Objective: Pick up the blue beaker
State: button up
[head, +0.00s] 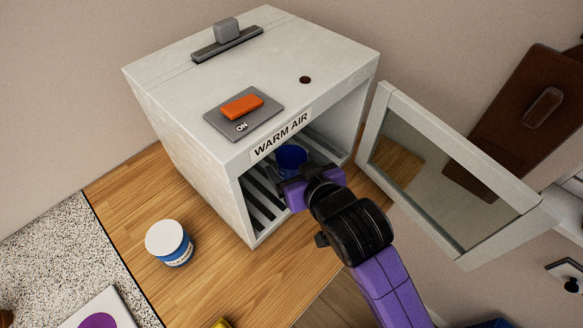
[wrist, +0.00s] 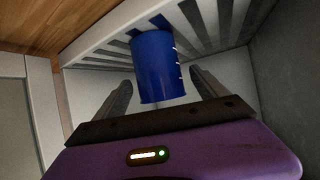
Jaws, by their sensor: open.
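The blue beaker (head: 291,160) stands on the slatted rack inside the warm-air cabinet (head: 205,160). In the wrist view the beaker (wrist: 158,68) shows light marks along its right side. My gripper (head: 290,182) reaches in through the cabinet's open front. In the wrist view my gripper (wrist: 163,92) is open, with one finger to the left and one to the right of the beaker. Gaps show between the fingers and the beaker, so I see no contact. In the head view the fingers and the lower part of the beaker are mostly hidden.
The cabinet's glazed door (head: 450,175) stands open to the right of my arm. An orange switch (head: 242,106) is on the cabinet's top. A white-lidded jar (head: 169,242) stands on the wooden counter (head: 215,285) at the left. The cabinet walls are close around my gripper.

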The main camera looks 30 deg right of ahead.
aim_at(287, 157)
jog(key=shift+p+x, duration=0.4)
jog(key=shift+x, duration=1.85)
jog(key=shift+r, duration=0.2)
jog(key=c, duration=1.6)
jog(key=shift+c, duration=0.2)
jog(key=shift+r, duration=0.1)
